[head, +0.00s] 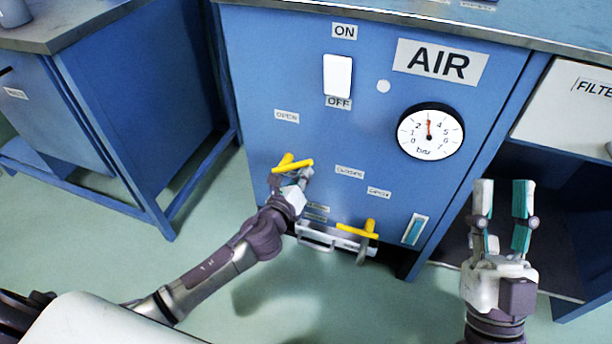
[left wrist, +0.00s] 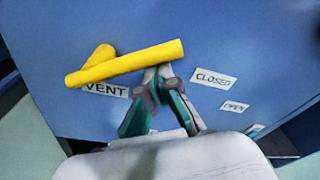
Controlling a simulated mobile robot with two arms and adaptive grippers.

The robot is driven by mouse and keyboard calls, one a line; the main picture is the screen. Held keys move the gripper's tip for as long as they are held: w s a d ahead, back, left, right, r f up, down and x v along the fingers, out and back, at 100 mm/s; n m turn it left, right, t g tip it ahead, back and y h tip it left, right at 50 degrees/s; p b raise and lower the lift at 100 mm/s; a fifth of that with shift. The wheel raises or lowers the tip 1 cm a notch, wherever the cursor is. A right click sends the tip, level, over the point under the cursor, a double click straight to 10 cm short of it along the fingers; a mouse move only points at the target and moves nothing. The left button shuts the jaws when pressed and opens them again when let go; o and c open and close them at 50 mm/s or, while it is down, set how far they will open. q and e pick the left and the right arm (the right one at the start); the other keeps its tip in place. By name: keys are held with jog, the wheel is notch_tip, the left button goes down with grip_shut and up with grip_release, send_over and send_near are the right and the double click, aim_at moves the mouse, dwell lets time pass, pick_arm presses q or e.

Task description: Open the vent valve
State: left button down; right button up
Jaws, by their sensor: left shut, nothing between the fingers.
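The vent valve's yellow handle (head: 291,166) is on the front of the blue cabinet, below an OPEN label (head: 286,116) and left of a CLOSED label (head: 349,172). It lies roughly level, slightly raised at its right end. In the left wrist view the handle (left wrist: 140,59) crosses above a VENT label (left wrist: 107,89), with the CLOSED label (left wrist: 213,79) to the right. My left gripper (head: 304,175) is shut and empty, its tips just below the handle's right part; I cannot tell whether they touch. My right gripper (head: 505,192) is open and empty, apart from the cabinet.
A second yellow handle (head: 357,231) sits lower right, near another OPEN label (head: 379,193). A white switch (head: 338,76), a gauge (head: 430,131) and the AIR sign (head: 441,63) are above. A grey bracket (head: 327,238) sticks out below. Floor is clear at left.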

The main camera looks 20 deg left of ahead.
aim_at(287, 158)
pick_arm(q)
jog(key=shift+r, duration=0.1)
pick_arm(e)
jog(key=shift+w+f, duration=0.1)
jog(key=shift+w, duration=0.05)
pick_arm(q)
jog(key=shift+a+r+n+t+h+p, duration=0.25)
jog(key=shift+a+r+n+p, duration=0.35)
jog(key=shift+n, duration=1.1)
jog(key=shift+a+r+n+t+h+p, duration=0.2)
jog(key=shift+a+r+n+p, duration=0.45)
jog(key=shift+n, duration=1.05)
jog(key=shift+a+r+n+t+h+p, duration=0.15)
jog(key=shift+a+r+n+h+p, duration=0.15)
jog(key=shift+a+r+n, duration=1)
pick_arm(e)
jog(key=w+f+g+h, duration=0.2)
jog(key=w+f+g, duration=0.2)
jog(key=f+g, duration=0.3)
jog(key=shift+d+f+g+h, duration=0.3)
jog(key=shift+f+g+h, duration=0.1)
jog(key=shift+f, duration=1.55)
pick_arm(q)
jog(key=shift+w+d+f+n, duration=0.1)
jog(key=shift+d+f+n, duration=0.3)
